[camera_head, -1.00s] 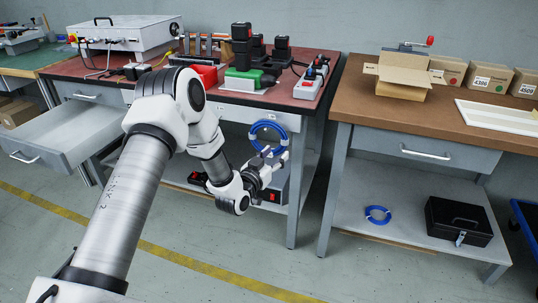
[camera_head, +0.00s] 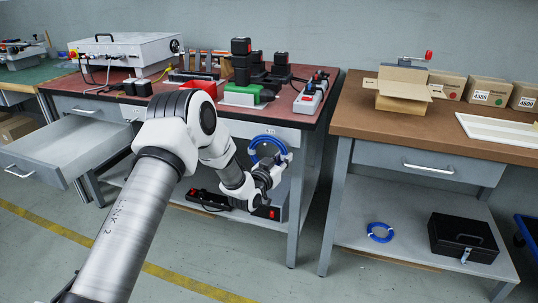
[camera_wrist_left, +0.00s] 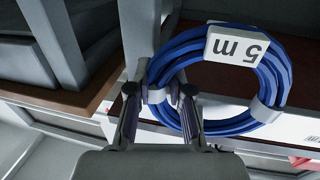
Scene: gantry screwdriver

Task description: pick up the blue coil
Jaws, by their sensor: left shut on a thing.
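A blue coil (camera_head: 257,141) is held up in front of the red-topped bench. In the left wrist view the blue coil (camera_wrist_left: 275,75) fills the upper right, with a white "5 m" tag and pale bands around it. My left gripper (camera_head: 279,168) is shut on the coil's lower side; in the wrist view its fingers (camera_wrist_left: 160,100) close at a pale band on the coil's left. A second blue coil (camera_head: 380,232) lies flat on the lower shelf of the right bench. My right gripper is not in view.
The red-topped bench (camera_head: 215,107) carries tools and chargers. Its open drawer (camera_head: 45,165) juts out at left. The brown bench (camera_head: 450,135) has an open carton (camera_head: 403,88) on top. A black box (camera_head: 462,238) stands on the lower shelf (camera_head: 350,235) beside the second coil.

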